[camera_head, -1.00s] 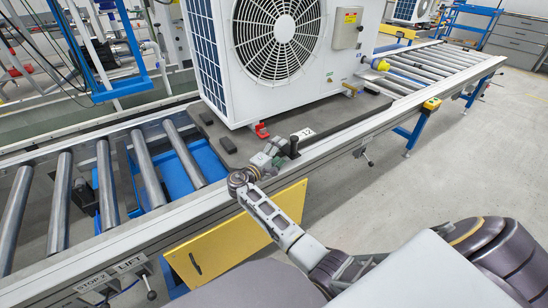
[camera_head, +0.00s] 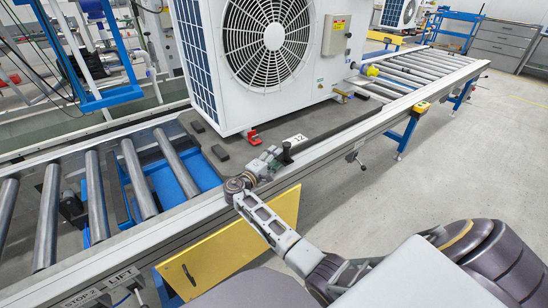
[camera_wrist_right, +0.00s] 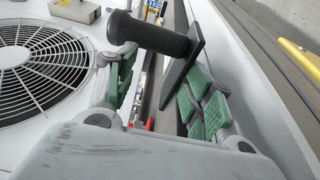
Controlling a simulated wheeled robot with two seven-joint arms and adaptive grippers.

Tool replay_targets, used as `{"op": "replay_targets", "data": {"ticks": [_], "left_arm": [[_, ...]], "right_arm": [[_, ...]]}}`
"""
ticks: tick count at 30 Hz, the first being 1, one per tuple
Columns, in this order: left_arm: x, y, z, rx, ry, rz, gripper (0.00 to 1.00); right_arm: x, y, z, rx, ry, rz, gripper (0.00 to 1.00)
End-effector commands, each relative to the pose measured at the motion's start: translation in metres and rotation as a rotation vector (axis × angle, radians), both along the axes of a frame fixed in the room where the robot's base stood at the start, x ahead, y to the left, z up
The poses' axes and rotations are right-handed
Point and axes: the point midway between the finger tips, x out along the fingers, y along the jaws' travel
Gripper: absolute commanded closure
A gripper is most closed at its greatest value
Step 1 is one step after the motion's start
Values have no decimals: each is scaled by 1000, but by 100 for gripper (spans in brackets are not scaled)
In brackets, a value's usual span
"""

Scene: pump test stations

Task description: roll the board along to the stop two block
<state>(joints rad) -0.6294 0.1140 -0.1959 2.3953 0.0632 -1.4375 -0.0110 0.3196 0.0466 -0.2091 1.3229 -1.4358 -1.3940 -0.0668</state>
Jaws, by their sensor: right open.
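The dark grey board (camera_head: 232,150) lies on the roller conveyor under a white fan unit (camera_head: 262,60), with a white label "12" on its near edge. A black upright handle (camera_head: 287,153) stands at that edge; it shows large in the right wrist view (camera_wrist_right: 150,35). My right gripper (camera_head: 270,160) is beside the handle. In the right wrist view the green-padded fingers (camera_wrist_right: 160,70) are apart, with the handle's plate reaching between them; I cannot tell if they touch. A "STOP 2" label (camera_head: 82,298) is on the near rail at lower left; I cannot make out the stop block. My left gripper is out of view.
Bare rollers (camera_head: 138,178) lie left of the board, over a blue lift part (camera_head: 176,172). More rollers (camera_head: 425,72) run to the right. A yellow panel (camera_head: 230,245) hangs below the near rail. The floor at right is clear.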

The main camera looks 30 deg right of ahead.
Motion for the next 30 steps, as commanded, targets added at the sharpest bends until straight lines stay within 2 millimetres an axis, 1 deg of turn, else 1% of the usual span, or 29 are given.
{"op": "replay_targets", "data": {"ticks": [1, 7, 26, 27, 30], "left_arm": [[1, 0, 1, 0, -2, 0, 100], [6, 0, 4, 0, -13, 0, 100], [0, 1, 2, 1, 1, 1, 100], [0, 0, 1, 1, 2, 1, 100], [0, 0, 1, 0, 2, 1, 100]], "right_arm": [[2, -4, 12, -15, -16, -4, 74], [3, -5, 17, -20, -24, -5, 100], [3, -7, 19, -24, -20, -8, 100], [3, -7, 19, -23, -19, -8, 86], [3, -7, 19, -22, -20, -8, 73]]}}
